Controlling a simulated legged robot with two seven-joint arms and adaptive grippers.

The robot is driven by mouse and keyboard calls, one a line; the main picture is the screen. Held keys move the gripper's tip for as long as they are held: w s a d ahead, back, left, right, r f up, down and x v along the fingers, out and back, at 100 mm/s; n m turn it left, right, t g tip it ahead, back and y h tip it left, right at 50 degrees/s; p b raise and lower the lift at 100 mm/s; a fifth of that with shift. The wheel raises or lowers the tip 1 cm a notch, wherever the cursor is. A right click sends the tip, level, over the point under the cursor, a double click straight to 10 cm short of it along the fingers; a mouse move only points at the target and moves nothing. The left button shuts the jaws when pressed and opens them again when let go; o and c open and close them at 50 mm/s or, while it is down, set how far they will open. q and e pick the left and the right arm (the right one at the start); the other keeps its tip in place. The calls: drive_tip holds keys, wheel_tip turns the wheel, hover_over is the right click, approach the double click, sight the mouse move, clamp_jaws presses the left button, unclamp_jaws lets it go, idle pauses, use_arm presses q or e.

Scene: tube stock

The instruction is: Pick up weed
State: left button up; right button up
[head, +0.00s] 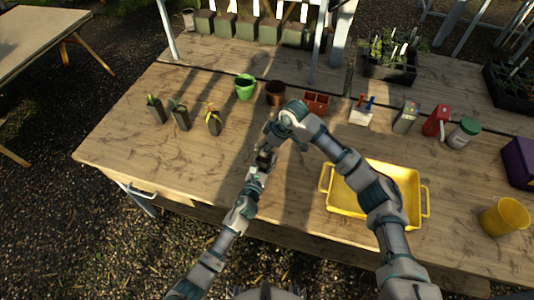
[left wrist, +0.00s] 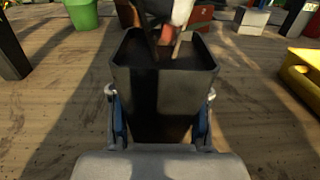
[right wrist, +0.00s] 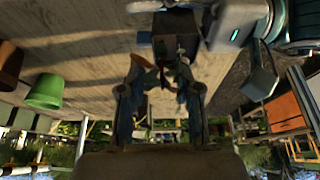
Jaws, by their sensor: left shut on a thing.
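My left gripper (left wrist: 160,115) is shut on a black square pot (left wrist: 165,85), its fingers on both sides. The pot stands upright and dark soil shows inside its rim. In the head view the left gripper (head: 264,160) is at the middle of the bench. My right gripper (right wrist: 160,75) is close above the same pot, and its fingers reach to the pot's mouth. Something thin and tan shows near its fingertips. I cannot make out a weed or whether those fingers hold one. Several dark pots with seedlings (head: 213,120) stand to the left.
A yellow tray (head: 427,200) lies to the right, with a yellow cup (head: 505,217) beyond it. A green pot (head: 245,87), a brown pot (head: 275,92) and red pots (head: 316,103) stand behind. The front left of the bench is clear.

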clamp_jaws()
drive_tip(key=shift+d, duration=0.1)
use_arm(q)
drive_tip(key=shift+d, duration=0.1)
use_arm(e)
wheel_tip(320, 180, up, 10)
idle(0.4)
use_arm(q)
drive_tip(key=o, duration=1.3)
drive_tip(key=shift+o, duration=0.2)
